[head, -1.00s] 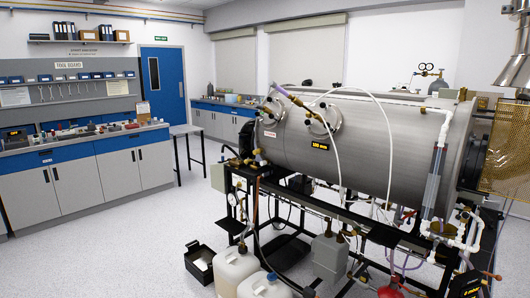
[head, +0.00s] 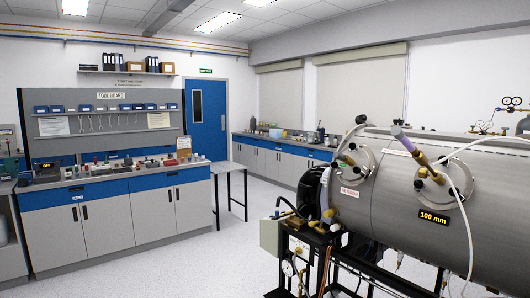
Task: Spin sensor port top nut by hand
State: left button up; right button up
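A large horizontal steel burner chamber (head: 400,205) lies on a black frame at the right. Two round port flanges sit on its side: a left flange (head: 352,172) beside a red-lettered label and a right flange (head: 437,180) above the "100 mm" label. Brass fittings (head: 346,160) stick out of the left flange, and a purple-grey fitting (head: 402,138) projects near the right one. I cannot tell which fitting is the sensor port top nut. Neither of my grippers is in view.
A workbench (head: 150,212) with a tool board (head: 105,119) stands at the left, its top crowded with small items. A side table (head: 230,169) stands by the blue door (head: 207,121). The floor (head: 190,268) between bench and chamber is clear.

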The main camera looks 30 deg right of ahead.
aim_at(352, 146)
jog(key=i+j, duration=0.1)
jog(key=i, duration=1.25)
jog(key=i+j+z, duration=0.1)
jog(key=i, duration=0.6)
jog(key=i+z, duration=0.35)
jog(key=i+j+z, duration=0.1)
jog(key=i+z, duration=0.25)
jog(key=i, duration=0.15)
jog(key=i+j+z, duration=0.2)
jog(key=i+z, duration=0.15)
